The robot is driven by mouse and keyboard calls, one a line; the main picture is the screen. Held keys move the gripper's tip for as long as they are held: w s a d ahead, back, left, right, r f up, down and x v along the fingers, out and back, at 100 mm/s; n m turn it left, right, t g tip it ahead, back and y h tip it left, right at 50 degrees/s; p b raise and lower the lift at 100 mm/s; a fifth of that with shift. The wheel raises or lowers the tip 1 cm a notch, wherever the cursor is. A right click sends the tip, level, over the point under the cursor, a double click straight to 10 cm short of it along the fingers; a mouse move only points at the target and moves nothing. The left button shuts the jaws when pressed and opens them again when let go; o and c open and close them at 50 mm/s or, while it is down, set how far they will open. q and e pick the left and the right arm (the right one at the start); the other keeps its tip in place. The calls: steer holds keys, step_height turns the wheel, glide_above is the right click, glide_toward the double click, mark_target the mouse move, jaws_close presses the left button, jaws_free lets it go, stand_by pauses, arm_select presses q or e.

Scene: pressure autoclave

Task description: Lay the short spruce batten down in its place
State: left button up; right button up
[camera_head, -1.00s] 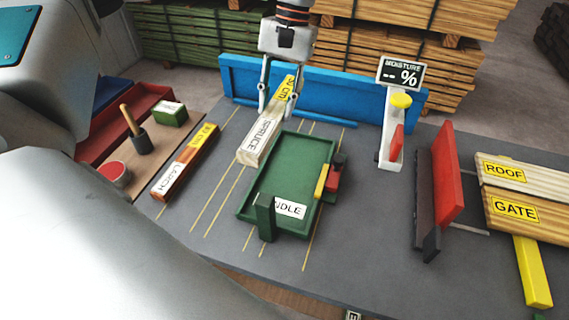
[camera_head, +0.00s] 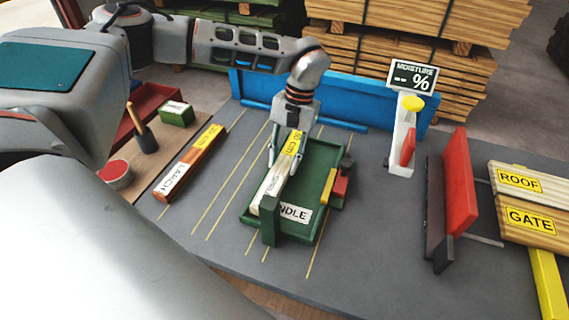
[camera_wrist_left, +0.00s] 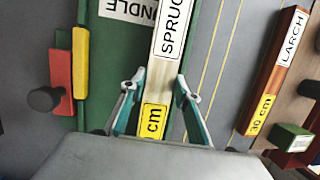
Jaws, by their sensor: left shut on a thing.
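The short spruce batten (camera_head: 271,188) is pale wood with a white SPRUCE label and a yellow cm label. My left gripper (camera_head: 287,158) is shut on it near its yellow end. The batten lies lengthwise over the left part of the green tray (camera_head: 322,160), its near end close to the green upright block (camera_head: 270,222). I cannot tell whether it touches the tray floor. In the left wrist view, the batten (camera_wrist_left: 163,75) runs between the fingers (camera_wrist_left: 155,92). The tray's white label, ending in NDLE, is partly covered. My right gripper is not in view.
A larch batten (camera_head: 190,162) lies left of the tray. A red and yellow clamp-like piece (camera_head: 338,186) sits at the tray's right edge. A blue rail (camera_head: 350,98) runs behind. The moisture meter (camera_head: 404,140) and a red plate (camera_head: 453,180) stand to the right.

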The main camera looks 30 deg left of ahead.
arm_select(q)
steer(key=shift+w+f, duration=0.1)
steer(key=shift+f, duration=0.7)
steer(key=shift+r, duration=0.1)
steer(key=o, duration=1.3)
steer(key=p+v, duration=0.1)
steer(key=v, duration=1.1)
